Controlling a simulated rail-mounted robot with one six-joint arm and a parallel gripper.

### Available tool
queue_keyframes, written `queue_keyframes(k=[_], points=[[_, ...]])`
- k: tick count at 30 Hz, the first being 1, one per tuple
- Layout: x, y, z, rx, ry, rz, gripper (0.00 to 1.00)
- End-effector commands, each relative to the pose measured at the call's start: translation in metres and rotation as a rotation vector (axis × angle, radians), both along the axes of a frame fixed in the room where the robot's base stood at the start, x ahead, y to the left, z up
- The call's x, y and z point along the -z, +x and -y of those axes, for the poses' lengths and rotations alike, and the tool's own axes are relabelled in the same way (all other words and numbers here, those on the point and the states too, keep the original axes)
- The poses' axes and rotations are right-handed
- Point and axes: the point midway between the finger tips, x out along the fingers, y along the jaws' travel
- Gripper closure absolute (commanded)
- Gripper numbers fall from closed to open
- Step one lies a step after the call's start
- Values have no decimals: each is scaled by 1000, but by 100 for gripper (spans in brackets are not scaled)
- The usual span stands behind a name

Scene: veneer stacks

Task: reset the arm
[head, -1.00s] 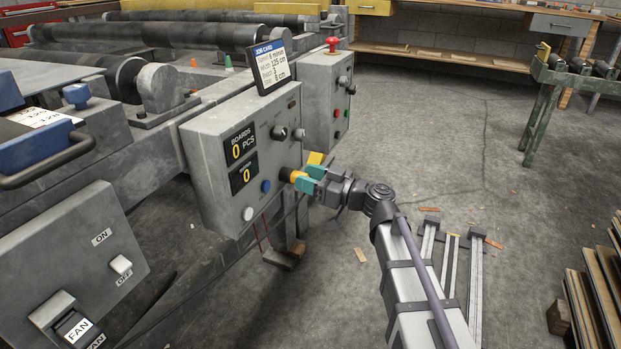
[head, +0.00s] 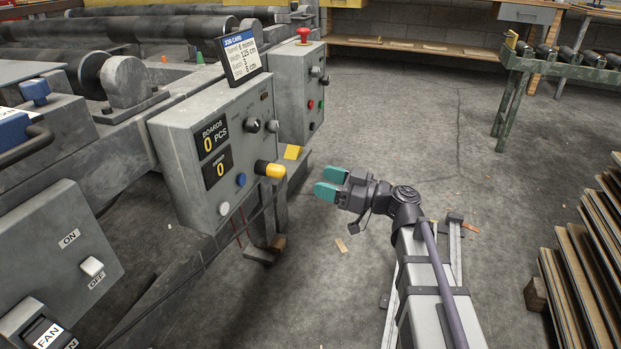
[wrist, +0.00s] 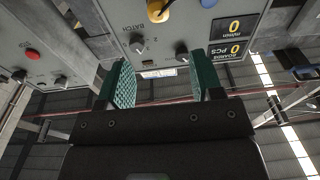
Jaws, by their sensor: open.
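My gripper (head: 328,183) is open and empty, with two teal fingers. In the head view it hangs in free air to the right of the grey control box (head: 185,150). A yellow knob (head: 270,169) sticks out from the box face, apart from the fingers. In the wrist view my gripper (wrist: 160,85) has its fingers spread, with nothing between them. The yellow knob (wrist: 158,10) shows there at the top edge, beyond the fingers.
A second grey box (head: 292,90) with a red mushroom button (head: 303,35) stands behind. A job card (head: 240,56) is on the control box. Stacked boards (head: 575,280) lie at right, and a green roller stand (head: 510,95) is at back right.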

Motion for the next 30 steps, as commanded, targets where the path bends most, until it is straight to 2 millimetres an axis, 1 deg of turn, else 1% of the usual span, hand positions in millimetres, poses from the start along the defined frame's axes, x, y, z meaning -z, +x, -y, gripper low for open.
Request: queue_keyframes(k=[11,14,16,17,19,20,21,23,24,26,27,29,30], points=[[0,0,1,0,0,0,40],[0,-1,1,-9,21,-60,40],[7,-3,-1,-33,18,-180,40],[15,-6,-2,-43,-6,-256,40],[44,-21,-2,-49,-113,-485,40],[55,-29,0,-35,-177,-599,40],[65,-42,5,2,-268,-752,40],[76,-60,17,91,-398,-957,40],[80,-71,28,168,-480,-1073,40],[83,-87,46,301,-590,-1221,40],[81,-98,60,398,-657,-1299,40],[74,-113,81,548,-747,-1392,40],[65,-122,95,652,-803,-1435,40]])
